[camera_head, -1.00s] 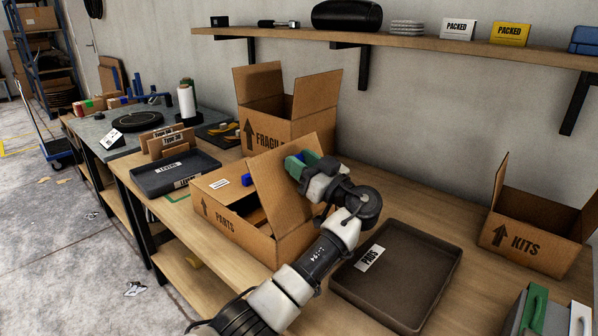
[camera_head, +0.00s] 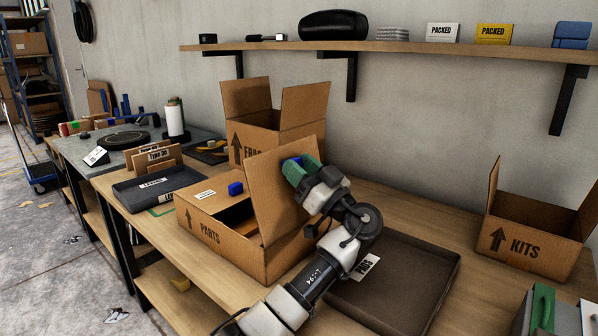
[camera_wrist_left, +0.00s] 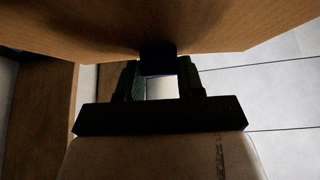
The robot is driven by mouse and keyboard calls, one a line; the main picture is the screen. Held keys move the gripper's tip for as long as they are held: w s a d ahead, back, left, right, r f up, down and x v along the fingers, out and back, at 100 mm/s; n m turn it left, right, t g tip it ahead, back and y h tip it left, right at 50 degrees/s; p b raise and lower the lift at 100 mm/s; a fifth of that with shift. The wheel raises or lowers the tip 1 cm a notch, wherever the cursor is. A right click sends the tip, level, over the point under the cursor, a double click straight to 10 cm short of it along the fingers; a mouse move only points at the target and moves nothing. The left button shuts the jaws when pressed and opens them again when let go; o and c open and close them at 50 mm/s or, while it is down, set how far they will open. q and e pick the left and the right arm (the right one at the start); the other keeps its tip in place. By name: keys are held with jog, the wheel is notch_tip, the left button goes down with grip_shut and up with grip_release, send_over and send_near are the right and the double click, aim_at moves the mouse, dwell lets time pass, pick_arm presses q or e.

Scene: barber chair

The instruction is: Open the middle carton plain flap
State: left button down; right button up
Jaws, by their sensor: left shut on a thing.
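The middle carton (camera_head: 209,231), marked PARTS, stands on the bench with its front facing me. Its plain flap (camera_head: 268,190) is raised steeply along the right side, and part of the dark inside shows. The other flap (camera_head: 205,196) has a white label and a blue block (camera_head: 235,188), and lies nearly flat at the left. My left gripper (camera_head: 297,168) is at the upper part of the plain flap, shut on a small blue tab there. The left wrist view shows the dark blue tab (camera_wrist_left: 158,58) between the fingers, against the flap's brown board (camera_wrist_left: 200,22). My right gripper is not seen.
The FRAGILE carton (camera_head: 247,100) stands open behind. A dark tray (camera_head: 420,275) marked PADS lies right of the carton, partly under my arm. The open KITS carton (camera_head: 530,245) is further right. A black tray (camera_head: 150,190) lies left.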

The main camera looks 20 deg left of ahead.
pick_arm(q)
jog(key=c, duration=0.7)
grip_release()
jog(key=s+d, duration=0.1)
jog(key=d, duration=0.4)
jog(key=s+d+f, duration=0.1)
jog(key=s+d, duration=0.1)
jog(key=d, duration=0.3)
jog(key=s+d+f, duration=0.1)
jog(key=s+d, duration=0.1)
jog(key=d, duration=0.3)
jog(key=shift+s+d+f, duration=0.15)
jog(key=shift+s+d, duration=0.05)
jog(key=shift+d, duration=0.05)
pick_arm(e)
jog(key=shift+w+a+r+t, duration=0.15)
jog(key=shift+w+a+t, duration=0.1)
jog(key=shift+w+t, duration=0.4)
